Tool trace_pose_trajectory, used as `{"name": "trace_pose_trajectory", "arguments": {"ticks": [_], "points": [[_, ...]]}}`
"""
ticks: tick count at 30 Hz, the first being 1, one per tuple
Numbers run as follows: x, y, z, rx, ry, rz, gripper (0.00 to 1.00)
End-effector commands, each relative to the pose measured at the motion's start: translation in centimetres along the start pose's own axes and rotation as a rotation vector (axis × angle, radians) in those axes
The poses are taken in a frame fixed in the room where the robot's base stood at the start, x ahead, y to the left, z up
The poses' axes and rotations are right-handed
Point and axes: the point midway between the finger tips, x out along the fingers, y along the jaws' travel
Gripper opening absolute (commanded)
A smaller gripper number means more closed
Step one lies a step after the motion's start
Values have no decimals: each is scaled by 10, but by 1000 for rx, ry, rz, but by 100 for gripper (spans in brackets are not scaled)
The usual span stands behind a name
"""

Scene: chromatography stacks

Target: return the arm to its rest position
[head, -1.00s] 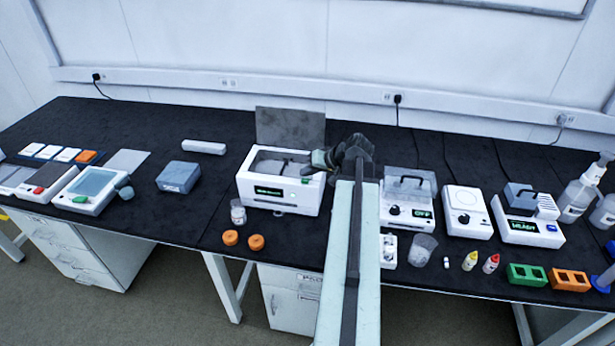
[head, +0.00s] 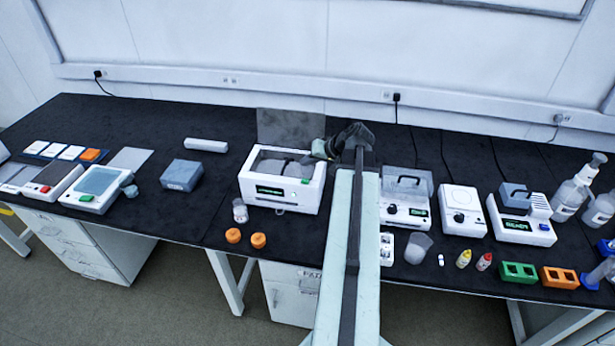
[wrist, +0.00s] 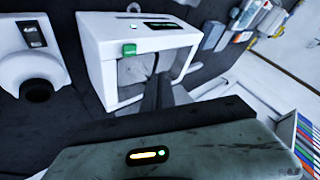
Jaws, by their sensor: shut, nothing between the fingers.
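My arm reaches forward over the middle of the bench in the head view. Its end, my gripper (head: 321,148), is at the back right corner of a white box-shaped instrument (head: 282,196) with a clear lid. The gripper appears shut and empty; its fingertips are small and dark here. In the wrist view, a white instrument with a green button (wrist: 130,50) fills the upper middle, and dark finger-like parts point toward its opening. I cannot tell whether anything touches.
The black bench (head: 215,235) holds a lidded device with a handle (head: 405,212), a round-topped device (head: 463,222) and a device with a lit display (head: 518,228) to the right. A grey block (head: 181,175) and orange caps (head: 258,240) stand left.

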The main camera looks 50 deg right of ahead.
Motion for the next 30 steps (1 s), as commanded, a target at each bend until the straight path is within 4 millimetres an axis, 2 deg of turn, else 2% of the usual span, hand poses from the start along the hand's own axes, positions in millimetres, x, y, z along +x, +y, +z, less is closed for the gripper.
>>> {"name": "trace_pose_trajectory", "arguments": {"ticks": [16, 19, 20, 22, 23, 25, 27, 29, 30], "points": [[0, 0, 0, 0, 0, 0, 0], [10, -14, 2, -18, -13, -13, 0], [16, -24, 3, -30, -22, -22, 0], [38, -60, 9, -75, -55, -55, 0], [50, -81, 13, -100, -73, -73, 0], [77, -134, 30, -166, -121, -118, 0], [102, -186, 55, -247, -181, -149, 0], [120, -228, 83, -322, -242, -165, 0], [131, -255, 104, -372, -286, -172, 0]]}}
